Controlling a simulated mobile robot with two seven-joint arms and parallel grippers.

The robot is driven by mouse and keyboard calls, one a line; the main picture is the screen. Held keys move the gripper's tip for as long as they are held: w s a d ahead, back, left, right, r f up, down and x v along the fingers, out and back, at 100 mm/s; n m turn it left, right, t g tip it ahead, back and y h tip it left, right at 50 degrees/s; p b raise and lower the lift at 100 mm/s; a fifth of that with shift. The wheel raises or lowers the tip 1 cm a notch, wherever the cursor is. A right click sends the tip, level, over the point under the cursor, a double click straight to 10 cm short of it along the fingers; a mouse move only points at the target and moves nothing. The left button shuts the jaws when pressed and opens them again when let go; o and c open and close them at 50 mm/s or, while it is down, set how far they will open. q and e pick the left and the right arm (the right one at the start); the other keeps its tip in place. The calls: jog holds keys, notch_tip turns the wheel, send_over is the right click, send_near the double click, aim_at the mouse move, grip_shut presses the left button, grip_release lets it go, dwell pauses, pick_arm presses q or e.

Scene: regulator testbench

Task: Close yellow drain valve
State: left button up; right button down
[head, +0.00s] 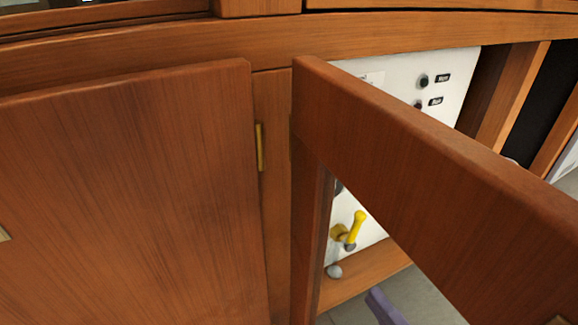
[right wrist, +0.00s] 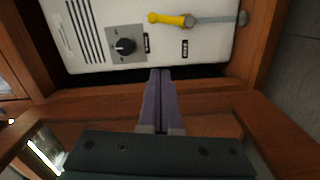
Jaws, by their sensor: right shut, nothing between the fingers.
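The yellow drain valve (head: 355,230) is a yellow handle low on a white panel, seen through the opening of a wooden door frame. In the right wrist view its yellow handle (right wrist: 170,19) lies roughly level, with a grey rod running to the right from it. My right gripper (head: 380,302) shows only in part at the bottom of the head view, below the valve. In the right wrist view its purple fingers (right wrist: 160,73) are shut together and empty, just short of the panel's edge and apart from the handle. My left gripper is not in view.
The open wooden door frame (head: 430,150) crosses in front of the white panel (head: 450,68). A closed wooden door (head: 130,190) fills the left. In the right wrist view a black knob (right wrist: 124,46) sits left of the fingers, and wooden edges surround the panel.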

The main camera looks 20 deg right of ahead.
jog(key=w+d+b, duration=0.3)
jog(key=w, duration=0.8)
jog(key=shift+w+f+b, duration=0.2)
jog(key=shift+f+b, duration=0.2)
